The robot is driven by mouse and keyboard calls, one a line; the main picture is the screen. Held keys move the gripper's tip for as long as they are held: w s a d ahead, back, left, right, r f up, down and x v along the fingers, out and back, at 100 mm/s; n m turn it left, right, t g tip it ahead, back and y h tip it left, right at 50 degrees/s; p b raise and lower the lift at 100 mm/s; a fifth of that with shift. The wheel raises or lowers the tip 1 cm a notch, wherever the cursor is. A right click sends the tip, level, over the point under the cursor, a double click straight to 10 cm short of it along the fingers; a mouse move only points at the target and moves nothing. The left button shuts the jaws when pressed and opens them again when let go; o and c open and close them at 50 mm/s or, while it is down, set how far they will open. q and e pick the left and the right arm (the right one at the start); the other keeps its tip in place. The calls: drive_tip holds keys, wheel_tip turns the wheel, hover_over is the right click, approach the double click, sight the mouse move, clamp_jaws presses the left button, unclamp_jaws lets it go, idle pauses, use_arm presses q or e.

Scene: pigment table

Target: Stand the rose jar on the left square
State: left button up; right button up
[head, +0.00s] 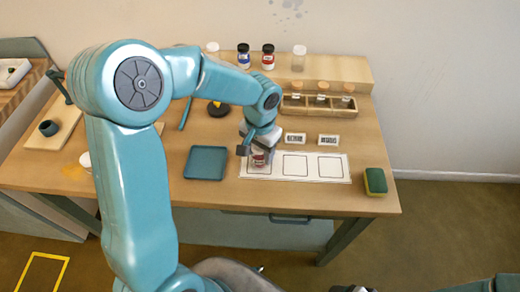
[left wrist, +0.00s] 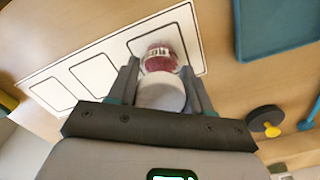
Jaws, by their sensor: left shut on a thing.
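The rose jar (left wrist: 160,62) has a pale lid, a white label and dark rose contents. In the left wrist view it sits between the two fingers of my left gripper (left wrist: 158,85), which is shut on it. In the head view the jar (head: 259,159) is at the left square of the white mat (head: 318,178), partly hidden by my left gripper (head: 258,148). The jar looks upright over that square; I cannot tell whether its base touches the mat. The middle and right squares are empty. My right gripper cannot be made out.
A teal tray (head: 206,163) lies left of the mat, and a green and yellow sponge (head: 375,181) lies to its right. A wooden rack (head: 318,106) with corked vials stands behind, with two label cards (head: 328,140) before it. Several jars stand on the back shelf.

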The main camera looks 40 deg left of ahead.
use_arm(q)
drive_tip(key=o, duration=1.2)
drive_tip(key=shift+f, duration=0.1)
drive_tip(key=shift+r+p, duration=0.3)
wheel_tip(320, 180, up, 11)
drive_tip(key=shift+w+f, duration=0.1)
drive_tip(key=shift+r, duration=0.5)
drive_tip(key=shift+f, duration=0.1)
